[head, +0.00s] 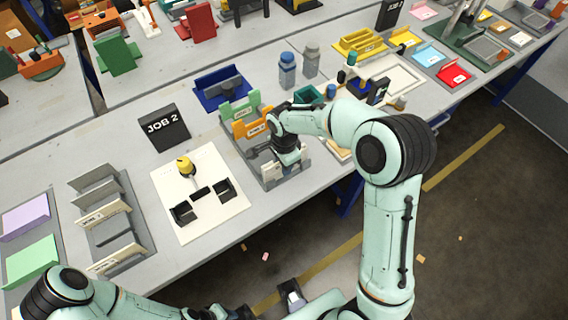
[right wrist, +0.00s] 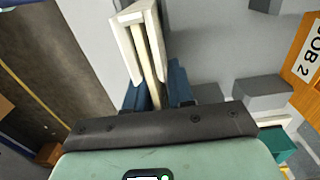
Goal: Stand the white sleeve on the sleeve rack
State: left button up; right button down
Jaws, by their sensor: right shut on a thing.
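My right gripper (head: 287,158) is low over the front part of the grey sleeve rack (head: 270,184). In the right wrist view its dark blue fingers (right wrist: 155,95) are shut on the white sleeve (right wrist: 128,50), which has two pale walls with a cream strip between them. In the head view the sleeve is mostly hidden by the gripper. A green sleeve (head: 240,108) and an orange sleeve (head: 250,125) stand at the back of the rack. The orange one, labelled JOB 2, also shows in the right wrist view (right wrist: 302,70). I cannot tell whether the white sleeve touches the rack.
A white board (head: 215,215) with black holders and a yellow-topped item lies left of the rack, below a black JOB 2 sign (head: 164,128). Another grey rack (head: 115,235) with pale sleeves stands farther left. A blue tray (head: 222,88) is behind the rack.

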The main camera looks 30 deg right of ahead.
jog(key=shift+f, duration=0.15)
jog(key=c, duration=1)
grip_release()
jog(key=shift+r, duration=0.3)
notch_tip(320, 180, up, 12)
jog(key=shift+f+p, duration=0.1)
jog(key=shift+p, duration=0.5)
